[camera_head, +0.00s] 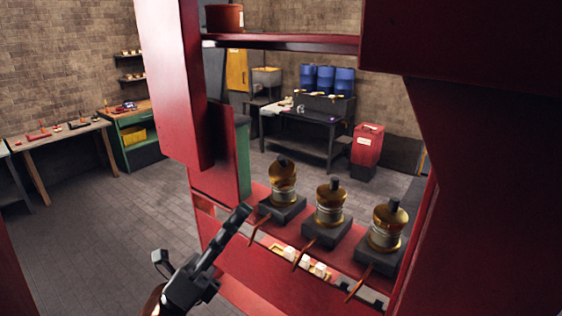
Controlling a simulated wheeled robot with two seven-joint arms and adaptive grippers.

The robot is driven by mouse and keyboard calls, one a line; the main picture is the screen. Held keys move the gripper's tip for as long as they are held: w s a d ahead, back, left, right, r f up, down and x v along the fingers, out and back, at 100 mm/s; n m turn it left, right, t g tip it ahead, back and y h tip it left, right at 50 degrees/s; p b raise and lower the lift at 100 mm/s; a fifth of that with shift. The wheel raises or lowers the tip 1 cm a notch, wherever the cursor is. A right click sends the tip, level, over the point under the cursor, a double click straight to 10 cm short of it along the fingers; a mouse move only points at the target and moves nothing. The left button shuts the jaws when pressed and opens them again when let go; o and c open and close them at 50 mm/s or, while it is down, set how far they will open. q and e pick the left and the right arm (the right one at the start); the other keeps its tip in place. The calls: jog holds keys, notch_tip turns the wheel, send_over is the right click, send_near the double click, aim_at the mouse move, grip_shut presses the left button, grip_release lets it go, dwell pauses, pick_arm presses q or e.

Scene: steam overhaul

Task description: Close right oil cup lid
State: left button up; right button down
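Three brass oil cups with glassy middles and dark knobs stand in a row on dark blocks on the red machine. The right oil cup (386,240) is nearest the red wall on the right, with a dark knob (393,208) on top. Whether its lid is fully seated cannot be told. The middle cup (330,209) and left cup (283,184) stand beside it. My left gripper (243,212) points up and right, just left of the left cup's block, apart from the right cup. Its fingers appear edge-on, so their opening is unclear. My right gripper is not in view.
Copper pipes (355,289) slope from the blocks toward the front edge. Small white pieces (305,262) lie along the ledge. A red post (172,80), an upper shelf (290,43) and a red wall (490,180) frame the cups. Open floor lies left.

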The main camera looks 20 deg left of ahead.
pick_arm(q)
jog(key=w+d+m+g+h, duration=0.1)
jog(key=d+m+g, duration=0.3)
jog(key=m, duration=0.1)
jog(key=m+t+y, duration=0.2)
jog(key=t+y, duration=0.1)
jog(key=y, duration=0.5)
send_near(278, 161)
jog(key=x, duration=0.3)
jog(key=p+x, duration=0.2)
jog(key=x, duration=0.4)
jog(key=shift+w+d+r+p, duration=0.1)
jog(key=shift+w+r+p, duration=0.1)
jog(key=shift+r+p, duration=0.15)
jog(key=shift+w+d, duration=0.3)
jog(key=shift+w, duration=0.2)
jog(key=shift+c, duration=0.4)
grip_shut()
